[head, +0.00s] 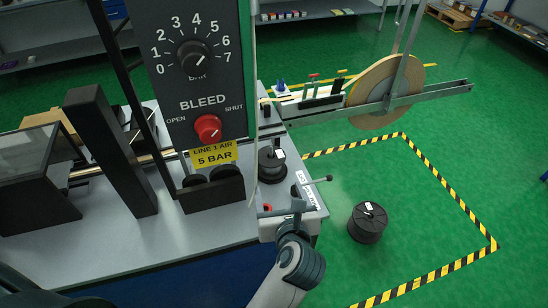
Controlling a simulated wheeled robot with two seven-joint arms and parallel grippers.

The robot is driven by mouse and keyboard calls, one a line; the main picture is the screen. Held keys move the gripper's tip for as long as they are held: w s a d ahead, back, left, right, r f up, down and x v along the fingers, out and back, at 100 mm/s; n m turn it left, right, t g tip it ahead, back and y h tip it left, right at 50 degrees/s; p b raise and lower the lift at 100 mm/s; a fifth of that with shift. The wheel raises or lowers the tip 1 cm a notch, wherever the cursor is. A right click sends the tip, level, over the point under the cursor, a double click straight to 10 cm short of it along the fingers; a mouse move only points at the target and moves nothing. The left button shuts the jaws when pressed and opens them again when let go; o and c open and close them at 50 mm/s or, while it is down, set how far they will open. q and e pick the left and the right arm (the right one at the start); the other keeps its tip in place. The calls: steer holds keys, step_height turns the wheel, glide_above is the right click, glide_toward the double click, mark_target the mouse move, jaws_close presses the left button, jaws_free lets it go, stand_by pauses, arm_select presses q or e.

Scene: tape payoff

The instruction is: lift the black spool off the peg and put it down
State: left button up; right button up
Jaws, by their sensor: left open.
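A black spool (271,166) with a white label stands at the right end of the grey bench, partly hidden by the upright control panel; a thin post shows just above it. I cannot see clearly how it sits on a peg. Another black spool (367,223) with a white label stands upright on the green floor inside the striped tape. My left gripper (283,212) is open and seems empty, in front of the bench's right end, below the bench spool and apart from it. My right gripper is not in view.
The control panel (200,100) with its knobs rises close in front of me. A large tan reel (376,88) hangs on a metal arm (435,92) reaching right. The floor inside the yellow-black tape (440,172) is mostly clear.

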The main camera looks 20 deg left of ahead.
mark_target(271, 163)
arm_select(q)
steer(key=b+x, duration=0.1)
steer(key=x, duration=0.3)
steer(key=shift+w+f+b, duration=0.1)
steer(key=shift+b, duration=0.2)
steer(key=b+x, duration=0.2)
steer(key=x, duration=0.4)
steer(key=shift+w+a+f, duration=0.1)
steer(key=shift+w, duration=0.15)
steer(key=shift+w+a+f+b, duration=0.1)
steer(key=shift+w+a+b, duration=0.05)
steer(key=shift+w+b, duration=0.2)
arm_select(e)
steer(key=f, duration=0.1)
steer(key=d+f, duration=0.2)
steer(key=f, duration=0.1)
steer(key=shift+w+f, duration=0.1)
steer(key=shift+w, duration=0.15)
